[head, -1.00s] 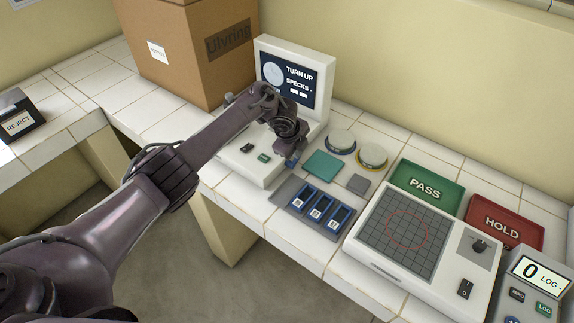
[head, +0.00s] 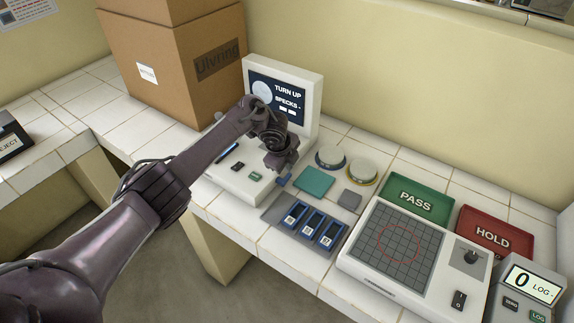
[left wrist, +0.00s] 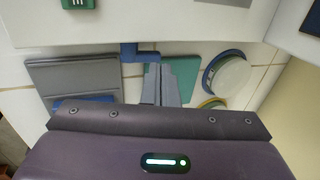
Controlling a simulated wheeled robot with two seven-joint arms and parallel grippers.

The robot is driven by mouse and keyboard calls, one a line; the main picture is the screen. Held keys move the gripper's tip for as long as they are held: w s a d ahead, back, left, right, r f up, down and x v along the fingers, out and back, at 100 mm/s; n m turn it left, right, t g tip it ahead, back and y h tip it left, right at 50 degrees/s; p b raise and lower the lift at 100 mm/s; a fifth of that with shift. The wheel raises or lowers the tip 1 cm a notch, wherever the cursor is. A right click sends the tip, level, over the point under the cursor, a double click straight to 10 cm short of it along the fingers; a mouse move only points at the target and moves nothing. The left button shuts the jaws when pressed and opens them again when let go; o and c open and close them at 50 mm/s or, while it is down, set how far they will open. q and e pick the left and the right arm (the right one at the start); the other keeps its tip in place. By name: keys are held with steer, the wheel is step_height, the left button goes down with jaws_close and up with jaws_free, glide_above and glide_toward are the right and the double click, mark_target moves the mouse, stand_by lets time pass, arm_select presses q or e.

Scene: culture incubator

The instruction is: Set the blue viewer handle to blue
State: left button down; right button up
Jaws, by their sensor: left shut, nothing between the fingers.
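The white viewer (head: 283,91) has a raised screen reading "TURN UP SPECKS". Its low base carries a dark button and a green button (head: 255,176). A small blue handle (head: 284,181) juts from the right side of the base. It shows as an angled blue bar in the left wrist view (left wrist: 128,52). My left gripper (left wrist: 158,70) is shut and empty, its fingertips close beside the handle's right part; I cannot tell whether they touch. In the head view, my left wrist hangs over the base's right side. My right gripper is not in view.
Right of the viewer are a teal pad (head: 313,181), two round lidded dishes (head: 361,172) and a grey tray (head: 276,215) with blue-framed slides. Beyond are a gridded device (head: 398,245), a green PASS tray (head: 417,199) and a red HOLD tray (head: 482,232). A cardboard box (head: 172,65) stands behind left.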

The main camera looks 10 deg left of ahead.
arm_select(q)
steer(key=shift+r, duration=0.2)
step_height(320, 180, up, 5)
steer(key=p, duration=0.5)
step_height(320, 180, up, 9)
steer(key=b, duration=0.4)
glide_above(286, 178)
steer(key=w, duration=0.1)
steer(key=shift+w+d+f, duration=0.15)
steer(key=shift+d+f, duration=0.1)
steer(key=shift+w, duration=0.1)
